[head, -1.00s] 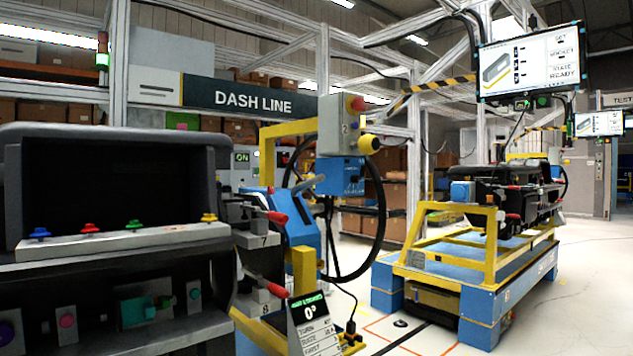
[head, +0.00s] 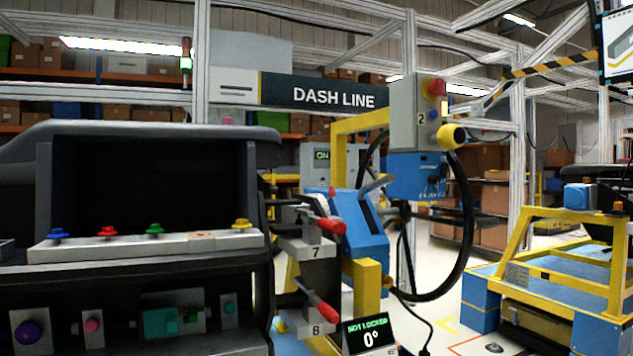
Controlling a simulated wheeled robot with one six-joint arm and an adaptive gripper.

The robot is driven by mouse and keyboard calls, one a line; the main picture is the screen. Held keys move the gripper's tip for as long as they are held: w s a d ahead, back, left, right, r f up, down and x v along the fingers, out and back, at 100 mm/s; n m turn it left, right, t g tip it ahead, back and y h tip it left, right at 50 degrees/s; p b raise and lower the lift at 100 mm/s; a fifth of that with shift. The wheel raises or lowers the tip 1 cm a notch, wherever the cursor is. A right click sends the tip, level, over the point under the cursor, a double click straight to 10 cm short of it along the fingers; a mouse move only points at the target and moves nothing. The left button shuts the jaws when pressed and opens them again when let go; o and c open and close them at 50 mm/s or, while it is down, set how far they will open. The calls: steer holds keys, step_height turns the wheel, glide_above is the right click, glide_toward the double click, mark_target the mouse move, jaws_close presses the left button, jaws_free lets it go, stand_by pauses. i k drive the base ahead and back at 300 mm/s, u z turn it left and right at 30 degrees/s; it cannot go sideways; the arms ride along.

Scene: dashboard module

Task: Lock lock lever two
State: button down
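A grey control box (head: 416,112) marked 2, with a red button and a yellow knob, stands on a yellow frame right of centre. Below it are a blue box (head: 416,176) and a blue sloped housing (head: 358,228); a grey lever (head: 373,187) sticks up near the housing's top. A small screen (head: 369,335) at the bottom reads "NOT LOCKED 0°". Two red-handled levers, an upper one (head: 328,226) by the mark 7 and a lower one (head: 322,309) by the mark 8, sit beside the dashboard module. I cannot tell which lever is two. My gripper is not in view.
The dark dashboard module (head: 150,135) fills the left, with coloured knobs on a grey strip (head: 185,243). A black hose (head: 466,230) loops right of the stand. A blue and yellow cart (head: 535,250) stands at the right. Pale floor shows between stand and cart.

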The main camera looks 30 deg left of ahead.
mark_target(389, 178)
steer(key=u, duration=0.55)
steer(key=i, duration=0.5)
steer(key=u, duration=0.5)
